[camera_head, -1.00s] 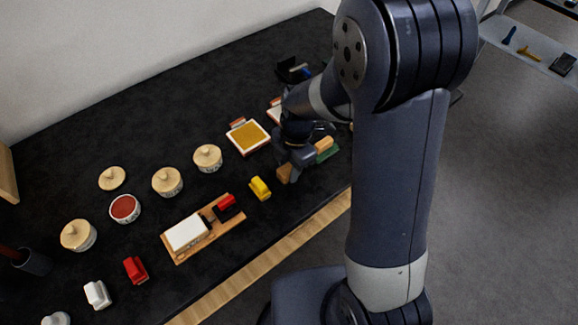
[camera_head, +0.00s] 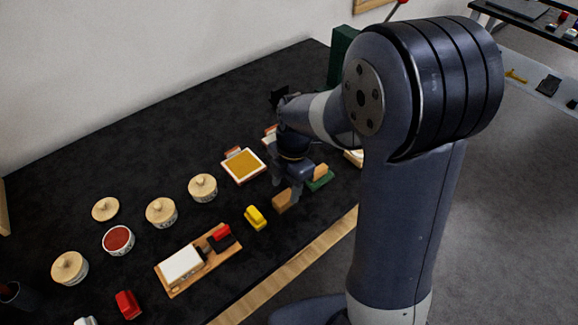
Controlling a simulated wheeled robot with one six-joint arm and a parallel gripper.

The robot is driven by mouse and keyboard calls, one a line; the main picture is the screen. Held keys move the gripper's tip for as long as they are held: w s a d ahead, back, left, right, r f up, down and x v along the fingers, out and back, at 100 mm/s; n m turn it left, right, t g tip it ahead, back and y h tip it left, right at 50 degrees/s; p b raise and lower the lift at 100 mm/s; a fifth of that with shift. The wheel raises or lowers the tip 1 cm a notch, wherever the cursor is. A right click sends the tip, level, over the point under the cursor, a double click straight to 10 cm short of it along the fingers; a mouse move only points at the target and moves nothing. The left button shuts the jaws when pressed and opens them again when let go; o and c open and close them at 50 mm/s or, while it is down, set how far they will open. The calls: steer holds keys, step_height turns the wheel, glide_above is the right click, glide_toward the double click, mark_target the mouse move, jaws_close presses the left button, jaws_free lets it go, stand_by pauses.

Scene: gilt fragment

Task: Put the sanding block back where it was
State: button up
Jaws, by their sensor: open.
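My gripper (camera_head: 287,187) points down over the right part of the black table, its fingers apart. A small brown block (camera_head: 282,202) lies right at or just below the fingertips; I cannot tell whether they touch it. To its right, a tan block (camera_head: 320,170) is at a dark green piece (camera_head: 321,181), partly behind the gripper. I cannot tell for sure which of these is the sanding block.
A yellow block (camera_head: 255,217) stands left of the gripper. A wooden board (camera_head: 227,254) holds a white block and a red-and-black item. A white-framed ochre tray (camera_head: 243,166), lidded pots and a red-filled bowl (camera_head: 118,239) stand further left and back. My arm hides the table's right end.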

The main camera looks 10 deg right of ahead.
step_height(320, 180, up, 8)
steer(key=d, duration=0.1)
steer(key=shift+w+f, duration=0.25)
steer(key=shift+w, duration=0.1)
